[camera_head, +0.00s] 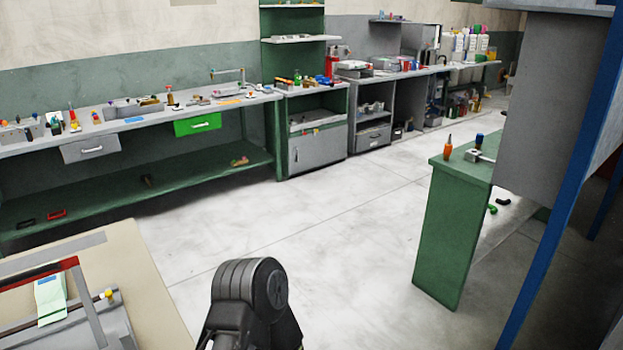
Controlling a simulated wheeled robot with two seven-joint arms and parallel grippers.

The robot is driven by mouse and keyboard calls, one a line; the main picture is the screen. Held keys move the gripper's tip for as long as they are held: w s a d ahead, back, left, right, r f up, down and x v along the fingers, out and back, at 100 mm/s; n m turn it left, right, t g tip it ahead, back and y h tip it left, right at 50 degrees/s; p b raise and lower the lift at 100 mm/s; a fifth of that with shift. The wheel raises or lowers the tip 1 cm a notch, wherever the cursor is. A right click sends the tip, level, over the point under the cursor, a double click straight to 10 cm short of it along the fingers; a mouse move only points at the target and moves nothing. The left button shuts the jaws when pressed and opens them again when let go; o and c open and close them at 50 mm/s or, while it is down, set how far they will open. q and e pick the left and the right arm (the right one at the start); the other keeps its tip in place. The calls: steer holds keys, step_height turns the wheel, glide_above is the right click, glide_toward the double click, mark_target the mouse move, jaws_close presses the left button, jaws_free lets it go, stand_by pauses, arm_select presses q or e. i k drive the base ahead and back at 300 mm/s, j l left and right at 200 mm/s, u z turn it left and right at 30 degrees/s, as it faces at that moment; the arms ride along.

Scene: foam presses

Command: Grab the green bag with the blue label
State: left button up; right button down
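A pale green bag (50,301) with a blue patch like a label near its top lies at the lower left of the head view. It rests on a grey metal piece (70,332) on a beige table (138,265). A bar with a red-brown strip (35,272) runs just above and beside it. A black rounded link of one of my arms stands at the bottom middle, apart from the bag and to its right. Neither gripper shows.
A long workbench (130,123) with tools, a grey drawer and a green drawer (197,124) lines the back wall. A green bench (452,215) and blue posts stand at the right. The pale floor (330,220) between is clear.

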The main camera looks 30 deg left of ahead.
mark_target(51, 295)
steer(key=i+l+z, duration=0.1)
steer(key=i+z, duration=0.15)
steer(key=i, duration=0.65)
steer(key=i+j+u, duration=0.15)
steer(key=i+u, duration=0.45)
steer(key=u, duration=0.2)
steer(key=i+u, duration=0.4)
steer(key=i+l+u, duration=0.2)
steer(key=u, duration=0.2)
steer(key=i+u, duration=0.45)
steer(key=i+l+u, duration=0.25)
steer(key=i+u, duration=0.25)
steer(key=i+l+u, duration=0.25)
steer(key=u, duration=0.2)
steer(key=i+l+u, duration=0.3)
steer(key=l+u, duration=0.15)
steer(key=l, duration=0.15)
steer(key=i+l+u, duration=0.2)
steer(key=l+u, duration=0.5)
steer(key=l, duration=0.55)
steer(key=i, duration=0.05)
